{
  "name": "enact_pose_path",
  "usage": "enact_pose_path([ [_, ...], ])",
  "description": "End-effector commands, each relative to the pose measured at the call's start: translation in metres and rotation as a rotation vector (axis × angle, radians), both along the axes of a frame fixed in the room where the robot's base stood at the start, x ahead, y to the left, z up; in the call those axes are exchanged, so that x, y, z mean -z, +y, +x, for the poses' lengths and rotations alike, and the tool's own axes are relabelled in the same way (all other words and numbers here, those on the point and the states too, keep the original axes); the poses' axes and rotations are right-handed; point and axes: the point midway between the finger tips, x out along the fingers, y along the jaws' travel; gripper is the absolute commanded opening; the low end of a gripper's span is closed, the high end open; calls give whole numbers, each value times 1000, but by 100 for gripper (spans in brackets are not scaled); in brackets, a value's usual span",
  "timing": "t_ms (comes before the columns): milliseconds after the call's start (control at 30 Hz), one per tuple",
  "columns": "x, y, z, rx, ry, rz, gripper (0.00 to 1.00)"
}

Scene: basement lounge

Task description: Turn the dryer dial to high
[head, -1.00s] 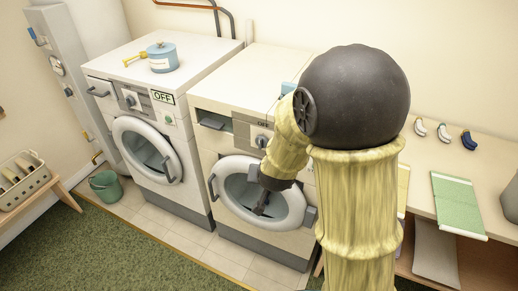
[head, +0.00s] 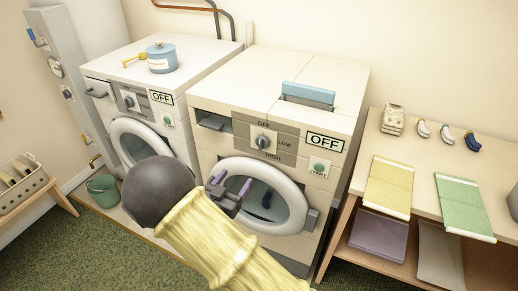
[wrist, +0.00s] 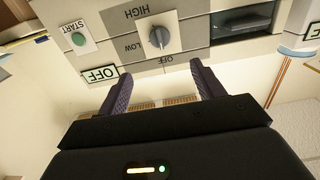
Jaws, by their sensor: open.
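The dryer (head: 225,165) is the right-hand white machine, with a round door below its control panel. Its grey dial (head: 262,142) sits between printed marks OFF above, LOW to the right and HIGH below. The display (head: 324,142) reads OFF. In the wrist view the panel is upside down, with the dial (wrist: 159,37) beyond the fingertips; its exact pointing is hard to tell. My gripper (head: 232,188) is open and empty, in front of the dryer, lower and left of the dial in the head view. The two fingers (wrist: 160,80) do not touch the dial.
A green START button (head: 319,168) is right of the dial. The dryer's door (head: 292,222) has a protruding rim near my gripper. Another machine (head: 150,98) stands left, with a blue pot (head: 161,60) on top. A wooden table (head: 400,140) with folded cloths stands right.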

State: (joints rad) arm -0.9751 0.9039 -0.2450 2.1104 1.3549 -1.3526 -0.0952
Motion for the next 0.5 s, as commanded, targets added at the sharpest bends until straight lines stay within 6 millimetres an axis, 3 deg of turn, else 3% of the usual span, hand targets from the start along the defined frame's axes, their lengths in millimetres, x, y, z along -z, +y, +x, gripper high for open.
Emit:
enact_pose_path([
  [333, -1, -1, 1, 2, -1, 0, 67],
  [500, -1, -8, 12, 3, 0, 0, 67],
])
